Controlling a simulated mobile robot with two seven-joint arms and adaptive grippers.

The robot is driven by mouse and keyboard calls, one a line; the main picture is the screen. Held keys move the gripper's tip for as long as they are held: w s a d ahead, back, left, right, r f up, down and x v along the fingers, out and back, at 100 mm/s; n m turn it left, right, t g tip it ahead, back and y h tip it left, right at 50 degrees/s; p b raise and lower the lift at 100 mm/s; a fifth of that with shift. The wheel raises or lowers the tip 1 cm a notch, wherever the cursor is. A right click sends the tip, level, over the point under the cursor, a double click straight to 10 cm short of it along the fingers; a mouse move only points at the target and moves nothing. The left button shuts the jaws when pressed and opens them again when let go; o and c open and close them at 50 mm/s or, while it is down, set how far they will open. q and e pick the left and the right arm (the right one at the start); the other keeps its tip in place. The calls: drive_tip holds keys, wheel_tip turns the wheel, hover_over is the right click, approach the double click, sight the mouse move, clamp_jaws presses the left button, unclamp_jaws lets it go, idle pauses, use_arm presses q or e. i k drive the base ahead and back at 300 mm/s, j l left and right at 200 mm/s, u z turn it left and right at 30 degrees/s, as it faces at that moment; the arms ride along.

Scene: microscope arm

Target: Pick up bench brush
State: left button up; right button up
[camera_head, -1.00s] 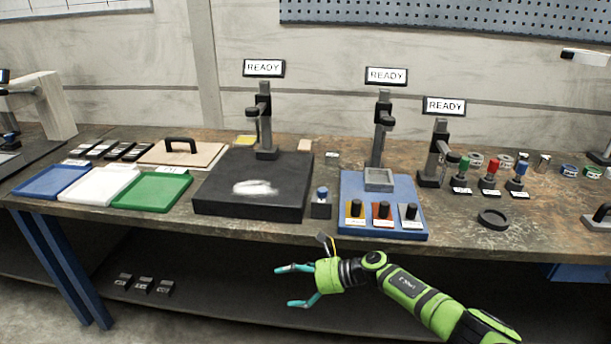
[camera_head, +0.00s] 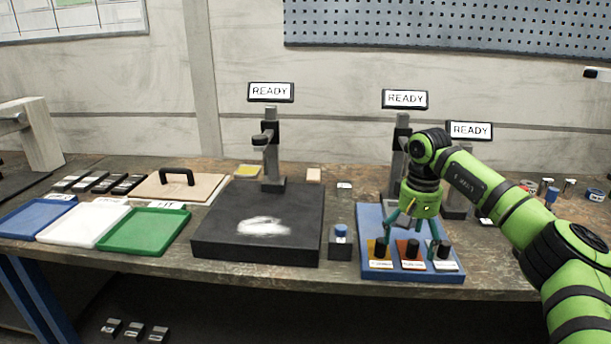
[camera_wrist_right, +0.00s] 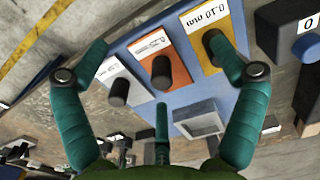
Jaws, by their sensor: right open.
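I cannot make out a bench brush for certain in either view. My right gripper (camera_head: 410,238) is open and empty, pointing down over the front of the blue tray (camera_head: 372,218). In the right wrist view its fingers (camera_wrist_right: 163,50) are spread around the orange block (camera_wrist_right: 178,58), with the grey block (camera_wrist_right: 108,72) and yellow block (camera_wrist_right: 190,24) to either side. Each block has a black knob, and I see no finger closed on one. My left gripper is out of view.
A black slab (camera_head: 215,225) with a white powdery patch (camera_head: 263,227) lies left of the blue tray. A blue-topped black block (camera_head: 341,243) stands between them. A tan board with a black handle (camera_head: 178,176) lies behind the green tray (camera_head: 145,231). Upright stands with READY signs (camera_head: 271,92) rise behind.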

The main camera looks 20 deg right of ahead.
sight(313, 174)
drive_tip(key=i, duration=1.65)
